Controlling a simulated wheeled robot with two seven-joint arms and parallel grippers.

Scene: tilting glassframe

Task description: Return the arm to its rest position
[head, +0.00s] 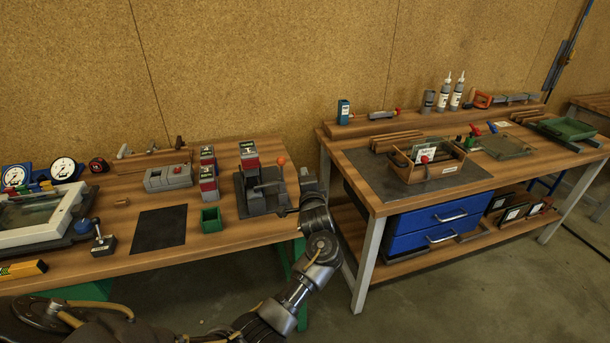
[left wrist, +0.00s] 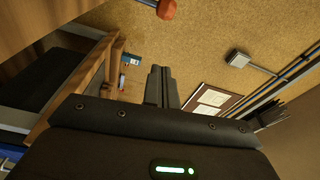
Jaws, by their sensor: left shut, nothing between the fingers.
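My left arm (head: 318,250) comes in from the bottom left of the head view and reaches up to the gap between the two benches. Its gripper (head: 308,178) is at the right end of the left bench, beside the dark fixture with the orange knob (head: 262,190). In the left wrist view the two dark fingers (left wrist: 161,86) are together, with nothing between them. The fingertips point toward the cork wall (left wrist: 190,45). My right gripper is not seen. A white-framed glass pane (head: 38,238) lies at the left bench's left end.
The left bench (head: 235,240) holds dial gauges (head: 62,169), a black mat (head: 160,228) and a green box (head: 211,220). The right bench (head: 470,195) holds a wooden tray (head: 432,180) and has blue drawers (head: 430,222). Bare floor (head: 480,300) shows in front.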

